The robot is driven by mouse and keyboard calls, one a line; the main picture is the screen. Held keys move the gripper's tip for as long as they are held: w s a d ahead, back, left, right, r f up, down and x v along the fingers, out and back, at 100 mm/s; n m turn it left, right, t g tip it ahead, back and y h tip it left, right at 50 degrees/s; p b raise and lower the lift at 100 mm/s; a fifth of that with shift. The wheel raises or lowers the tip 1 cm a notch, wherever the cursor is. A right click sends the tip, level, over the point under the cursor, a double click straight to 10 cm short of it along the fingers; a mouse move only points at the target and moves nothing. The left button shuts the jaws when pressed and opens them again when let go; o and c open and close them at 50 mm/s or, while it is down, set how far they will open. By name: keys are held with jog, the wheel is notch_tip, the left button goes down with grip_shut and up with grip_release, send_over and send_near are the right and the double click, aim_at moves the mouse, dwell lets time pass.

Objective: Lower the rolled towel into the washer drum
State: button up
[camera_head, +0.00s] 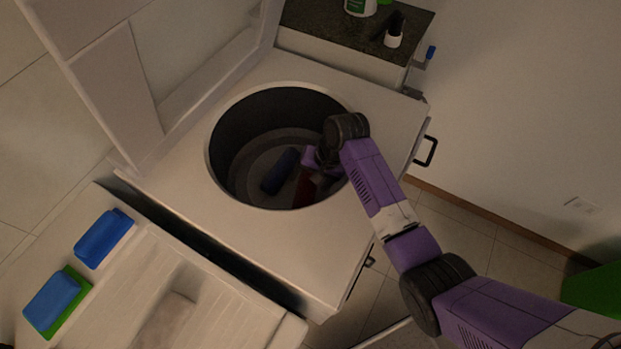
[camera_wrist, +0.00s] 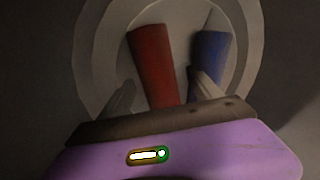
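The washer drum (camera_head: 236,133) is a dark round opening in the white washer top, and its inside also shows in the wrist view (camera_wrist: 108,52). My gripper (camera_head: 308,168) reaches down inside the drum on its right side. In the wrist view its two fingers (camera_wrist: 164,84) stand apart, with a red rolled towel (camera_wrist: 153,60) between them and gaps on both sides. The red towel (camera_head: 304,191) is partly hidden by my arm in the head view. A dark blue rolled towel (camera_head: 280,171) lies in the drum left of my gripper; the right finger partly covers it in the wrist view (camera_wrist: 210,58).
The washer lid (camera_head: 112,82) stands open at the left. A blue folded item (camera_head: 103,238) and a blue-and-green stack (camera_head: 56,300) lie on the surface at the lower left. A dark countertop (camera_head: 325,24) with bottles stands behind the washer. The drum rim surrounds my wrist.

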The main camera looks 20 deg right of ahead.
jog(key=v, duration=0.8)
jog(key=shift+f, duration=0.1)
dwell(0.5)
